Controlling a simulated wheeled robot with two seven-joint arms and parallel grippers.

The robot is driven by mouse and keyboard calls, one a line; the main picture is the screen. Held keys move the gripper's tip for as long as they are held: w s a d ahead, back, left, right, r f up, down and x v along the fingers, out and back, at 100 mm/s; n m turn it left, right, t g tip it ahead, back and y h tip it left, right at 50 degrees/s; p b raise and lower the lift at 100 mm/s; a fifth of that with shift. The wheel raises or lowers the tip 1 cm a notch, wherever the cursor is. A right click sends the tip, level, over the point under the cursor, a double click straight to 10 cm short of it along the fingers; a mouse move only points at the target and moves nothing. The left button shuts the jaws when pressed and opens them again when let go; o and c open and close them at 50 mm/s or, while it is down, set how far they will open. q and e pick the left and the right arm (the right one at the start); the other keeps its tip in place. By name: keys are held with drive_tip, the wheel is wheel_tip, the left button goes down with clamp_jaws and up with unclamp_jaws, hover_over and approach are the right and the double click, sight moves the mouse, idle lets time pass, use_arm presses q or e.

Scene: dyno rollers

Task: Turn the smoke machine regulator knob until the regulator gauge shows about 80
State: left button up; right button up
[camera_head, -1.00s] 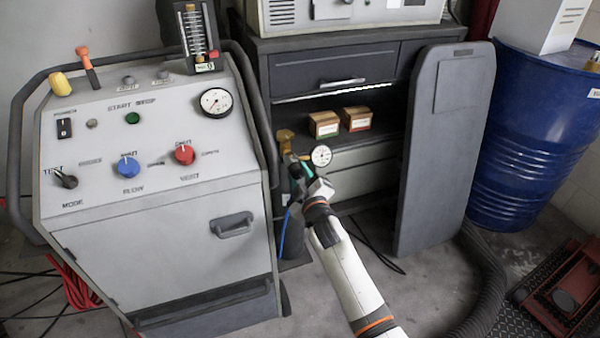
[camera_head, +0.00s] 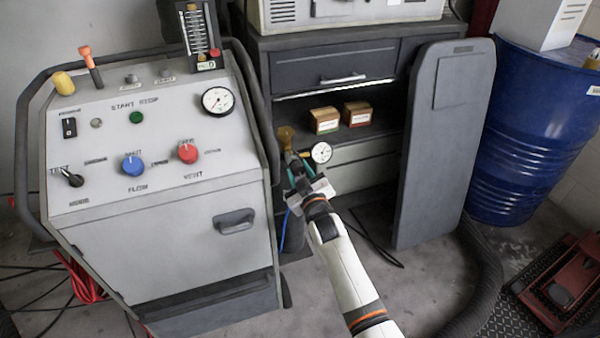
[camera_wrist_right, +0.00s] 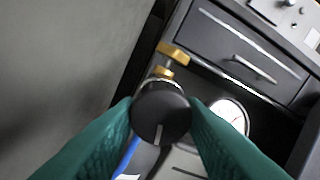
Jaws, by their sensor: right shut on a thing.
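The smoke machine (camera_head: 160,230) stands at the left, with its panel gauge, blue knob and red knob in the head view. Behind its right side is a brass regulator valve (camera_head: 286,134) on a dark bottle. The regulator gauge (camera_head: 321,152) is a small white dial beside it; it also shows in the wrist view (camera_wrist_right: 230,115), its reading too small to tell. My right gripper (camera_head: 297,172) reaches the regulator from below. In the wrist view its green fingers are shut on the black regulator knob (camera_wrist_right: 160,112), one on each side. My left gripper is out of view.
A dark cabinet (camera_head: 335,68) with two small boxes stands behind the regulator. A grey panel (camera_head: 440,180) leans at its right, before a blue drum (camera_head: 530,130). A blue hose (camera_head: 284,230) hangs below the regulator. Cables and a black duct lie on the floor.

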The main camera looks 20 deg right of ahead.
drive_tip(key=shift+f, duration=0.1)
drive_tip(key=o, duration=1)
drive_tip(key=shift+s, duration=0.25)
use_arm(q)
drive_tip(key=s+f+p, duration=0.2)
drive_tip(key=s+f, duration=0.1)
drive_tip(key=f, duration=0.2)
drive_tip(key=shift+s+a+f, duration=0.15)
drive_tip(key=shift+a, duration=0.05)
use_arm(e)
drive_tip(key=s, duration=1.1)
drive_tip(key=shift+s, duration=0.3)
